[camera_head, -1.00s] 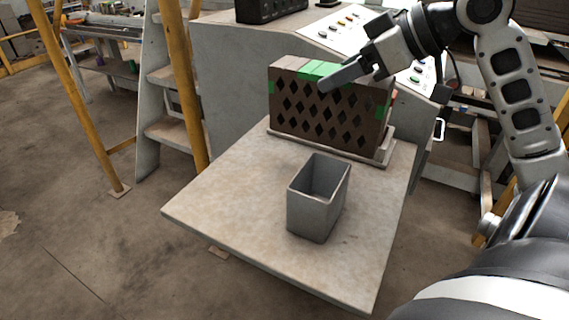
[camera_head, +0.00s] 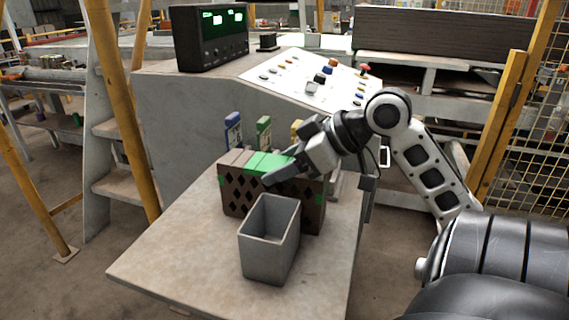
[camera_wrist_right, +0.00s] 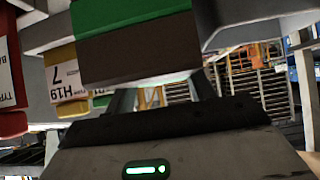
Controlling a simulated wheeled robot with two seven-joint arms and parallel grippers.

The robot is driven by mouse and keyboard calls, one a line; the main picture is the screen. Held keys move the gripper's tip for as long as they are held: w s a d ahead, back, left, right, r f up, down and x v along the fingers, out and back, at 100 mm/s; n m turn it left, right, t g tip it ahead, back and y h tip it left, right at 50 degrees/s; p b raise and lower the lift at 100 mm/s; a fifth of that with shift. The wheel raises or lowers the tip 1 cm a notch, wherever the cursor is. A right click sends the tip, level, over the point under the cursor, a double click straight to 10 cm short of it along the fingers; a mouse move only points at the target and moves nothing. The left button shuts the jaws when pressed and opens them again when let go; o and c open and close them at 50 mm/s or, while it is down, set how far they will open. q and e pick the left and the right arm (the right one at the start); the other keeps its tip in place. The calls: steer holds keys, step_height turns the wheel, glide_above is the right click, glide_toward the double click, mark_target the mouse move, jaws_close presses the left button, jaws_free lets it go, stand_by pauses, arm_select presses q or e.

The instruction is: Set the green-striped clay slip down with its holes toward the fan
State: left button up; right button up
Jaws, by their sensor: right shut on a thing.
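The green-striped clay slip (camera_head: 233,196) is a brown block with diamond-shaped holes on its front face and a green band across its top. It stands upright behind the grey bin, which hides part of its lower front. I cannot tell whether its base touches the table. My right gripper (camera_head: 279,174) is shut on its top edge. The right wrist view shows the slip (camera_wrist_right: 137,55) close up, brown and green. I cannot make out a fan in these views. My left gripper is not in view.
The open grey bin (camera_head: 266,250) stands on the pale table (camera_head: 190,262), close in front of the slip. Blue (camera_head: 232,131), green (camera_head: 263,133) and yellow (camera_head: 297,129) tags stand behind it, before the control console (camera_head: 180,110). The table's left part is clear.

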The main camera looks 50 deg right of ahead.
steer(key=o, duration=1.1)
steer(key=shift+f, duration=0.1)
